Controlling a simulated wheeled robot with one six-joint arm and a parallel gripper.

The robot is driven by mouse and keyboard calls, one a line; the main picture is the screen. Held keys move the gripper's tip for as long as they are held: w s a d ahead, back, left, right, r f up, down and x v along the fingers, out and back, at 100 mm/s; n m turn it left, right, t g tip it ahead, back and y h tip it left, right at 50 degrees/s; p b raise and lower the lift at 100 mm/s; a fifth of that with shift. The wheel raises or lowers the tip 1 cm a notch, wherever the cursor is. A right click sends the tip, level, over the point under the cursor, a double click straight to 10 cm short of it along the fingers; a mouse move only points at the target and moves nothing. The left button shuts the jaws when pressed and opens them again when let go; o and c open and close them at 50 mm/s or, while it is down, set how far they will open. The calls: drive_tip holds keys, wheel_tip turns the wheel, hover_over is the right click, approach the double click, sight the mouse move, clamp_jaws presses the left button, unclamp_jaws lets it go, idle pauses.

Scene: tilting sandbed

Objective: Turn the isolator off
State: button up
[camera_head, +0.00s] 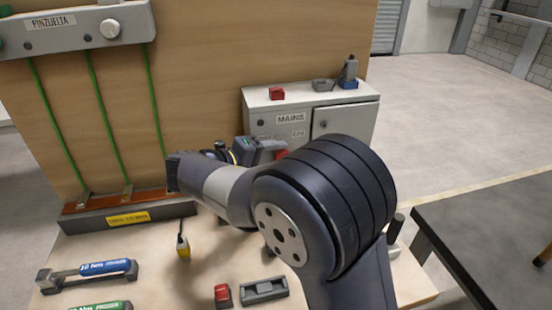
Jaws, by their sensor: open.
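The grey mains box (345,117) stands at the back of the bench against the wooden board. Its front carries a MAINS label (290,118), with OFF at the left and ON at the right below it. A red part, apparently the isolator handle (282,154), shows just below the ON label. My gripper (270,147) is open at the box front, next to the red part and overlapping it in view. I cannot tell whether they touch. My arm hides the lower front of the box and much of the handle.
A yellow-handled tool (183,248), a blue-labelled bar (105,268), a small red block (222,294) and a grey holder (264,290) lie on the bench. A dark table (490,225) stands right.

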drive_tip(key=v, duration=0.9)
drive_tip(key=shift+a, duration=0.1)
drive_tip(key=x, duration=1)
drive_tip(key=shift+w+d+f, duration=0.1)
drive_tip(key=shift+w+d, duration=0.05)
drive_tip(key=shift+d, duration=0.15)
drive_tip(key=shift+p, duration=0.35)
